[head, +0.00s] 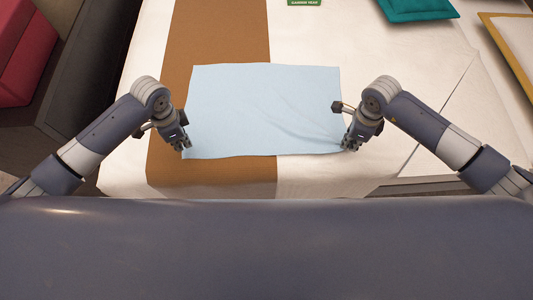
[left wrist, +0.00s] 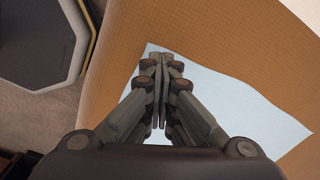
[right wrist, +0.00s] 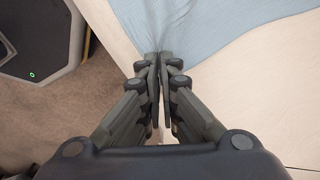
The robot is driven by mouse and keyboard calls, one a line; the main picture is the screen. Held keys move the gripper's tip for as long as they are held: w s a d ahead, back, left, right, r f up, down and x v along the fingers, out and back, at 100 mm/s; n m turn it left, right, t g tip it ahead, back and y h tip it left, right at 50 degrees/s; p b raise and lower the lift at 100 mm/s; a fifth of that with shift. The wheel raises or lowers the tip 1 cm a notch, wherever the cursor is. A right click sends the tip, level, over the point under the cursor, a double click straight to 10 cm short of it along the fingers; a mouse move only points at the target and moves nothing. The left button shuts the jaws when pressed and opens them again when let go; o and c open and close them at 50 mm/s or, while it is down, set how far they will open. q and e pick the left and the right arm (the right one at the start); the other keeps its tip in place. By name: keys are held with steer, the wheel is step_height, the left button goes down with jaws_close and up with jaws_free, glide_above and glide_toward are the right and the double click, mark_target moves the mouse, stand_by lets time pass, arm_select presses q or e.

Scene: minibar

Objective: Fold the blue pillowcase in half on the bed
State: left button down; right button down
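The light blue pillowcase (head: 262,105) lies spread out flat across the brown strip and the white part of the bed (head: 380,80). My left gripper (head: 186,147) is at its near left corner. In the left wrist view the fingers (left wrist: 162,60) are closed together at the pillowcase corner (left wrist: 225,95), apparently with cloth between them. My right gripper (head: 348,146) is at the near right corner. In the right wrist view its fingers (right wrist: 159,58) are shut on the pillowcase edge (right wrist: 205,25), and creases run towards the fingertips.
A brown runner (head: 220,40) crosses the bed under the pillowcase. A teal cushion (head: 415,8) and a yellow-edged white item (head: 515,45) lie at the far right. A small green card (head: 304,2) is at the top. A red seat (head: 22,50) stands left of the bed.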

mark_target(190, 152)
arm_select(q)
steer(key=shift+r, duration=0.5)
steer(key=c, duration=1.2)
jaws_free()
steer(key=shift+r, duration=0.2)
steer(key=shift+c, duration=1.4)
step_height(190, 152, up, 5)
steer(key=f, duration=0.9)
steer(key=shift+s+d+f, duration=0.1)
steer(key=shift+d+f, duration=0.25)
steer(key=shift+d, duration=0.05)
